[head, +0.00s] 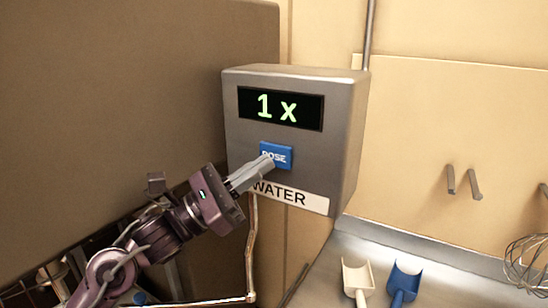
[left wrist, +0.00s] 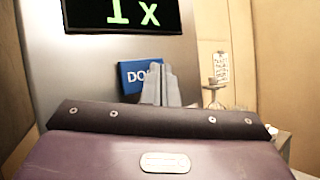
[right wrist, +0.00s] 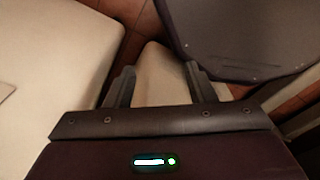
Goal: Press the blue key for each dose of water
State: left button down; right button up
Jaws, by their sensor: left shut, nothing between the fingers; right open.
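The grey water dispenser box (head: 338,130) hangs on the wall in the head view. Its black display (head: 281,108) reads "1 x" in green; the display also shows in the left wrist view (left wrist: 125,14). The blue key (head: 277,153) marked DOSE is below the display, above a white WATER label (head: 300,198). My left gripper (head: 268,164) is shut and empty, its tips in front of the key's lower left part. I cannot tell whether they touch it. The left wrist view shows the blue key (left wrist: 130,78) partly hidden behind the fingers. My right gripper (right wrist: 159,82) is open and empty, away from the dispenser.
A white scoop (head: 357,281) and a blue scoop (head: 404,284) lie on the metal counter (head: 375,240) at lower right. A wire whisk (head: 527,262) and wall hooks (head: 462,182) are farther right. A pipe (head: 250,250) runs below the dispenser.

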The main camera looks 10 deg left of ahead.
pick_arm(q)
jog(key=s+b, duration=0.1)
jog(key=s+a+b, duration=0.1)
jog(key=s, duration=0.1)
jog(key=s+a+b, duration=0.1)
jog(key=shift+s+b, duration=0.3)
jog(key=shift+b, duration=0.05)
